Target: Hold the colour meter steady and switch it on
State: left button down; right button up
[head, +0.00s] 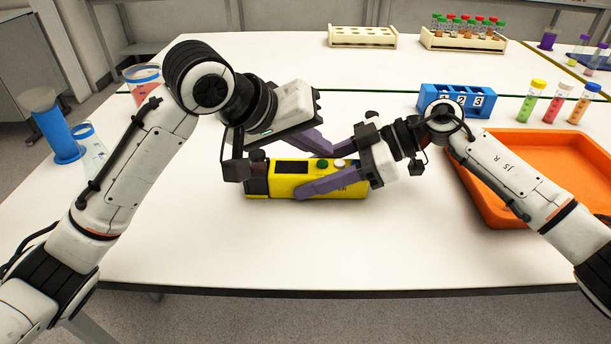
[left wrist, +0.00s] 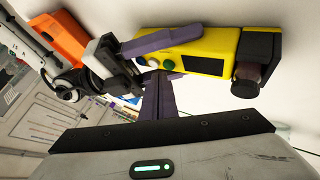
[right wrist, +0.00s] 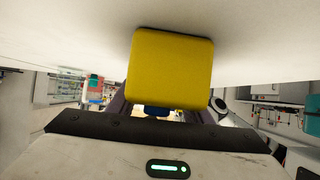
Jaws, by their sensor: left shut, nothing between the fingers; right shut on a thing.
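The yellow colour meter (head: 285,186) lies on the white table with a dark screen, a black left end and buttons on top. My right gripper (head: 312,166) is shut on it from the right, one purple finger along its near side. The right wrist view shows the meter's yellow end (right wrist: 170,68). My left gripper (head: 326,150) is shut and empty, just above the buttons. In the left wrist view, its closed fingertips (left wrist: 158,74) are beside a green button (left wrist: 169,65) and a pale one (left wrist: 154,63). I cannot tell whether they touch a button.
An orange tray (head: 480,205) is at the right, with a blue numbered rack (head: 430,101) behind it. Several capped tubes (head: 555,103) stand behind the tray. Racks (head: 362,37) are at the back. A blue cylinder (head: 55,132) and beakers are at the left. The front table is clear.

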aim_at(317, 169)
pick_arm(q)
jog(key=shift+f, duration=0.1)
dwell(0.3)
jog(key=shift+f, duration=0.45)
dwell(0.3)
jog(key=shift+r, duration=0.55)
notch_tip(317, 169, up, 6)
dwell(0.7)
